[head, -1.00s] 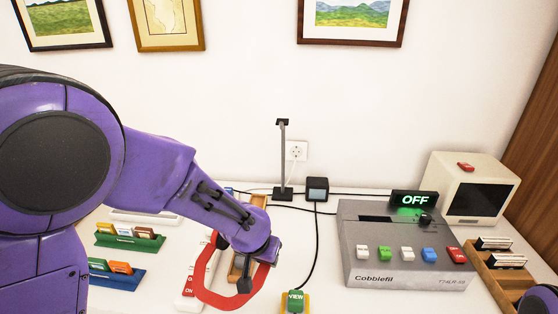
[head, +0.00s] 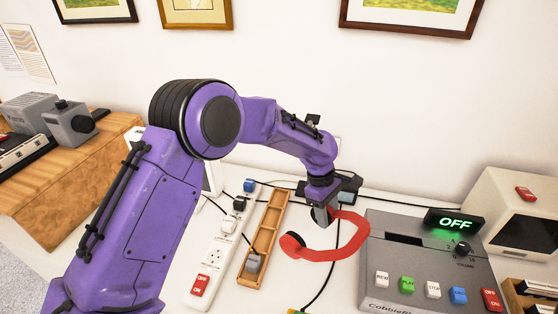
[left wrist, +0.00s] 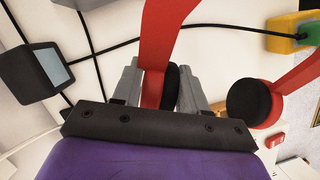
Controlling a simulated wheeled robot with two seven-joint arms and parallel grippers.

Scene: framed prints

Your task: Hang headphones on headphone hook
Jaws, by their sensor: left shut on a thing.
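The red headphones (head: 332,248) hang from my left gripper (head: 322,212), clear of the hook and above the white table. In the left wrist view the red band (left wrist: 172,35) runs between the fingers, which are shut on it. One black ear pad is partly hidden by the fingers, and the other (left wrist: 250,103) shows at the right. My right gripper is not in view.
A grey cassette machine (head: 405,262) with a lit OFF sign (head: 454,222) stands right of the headphones. A power strip (head: 218,250) and a wooden tray (head: 266,225) lie left of them. Black cables cross the table. Framed prints (head: 410,14) hang on the wall.

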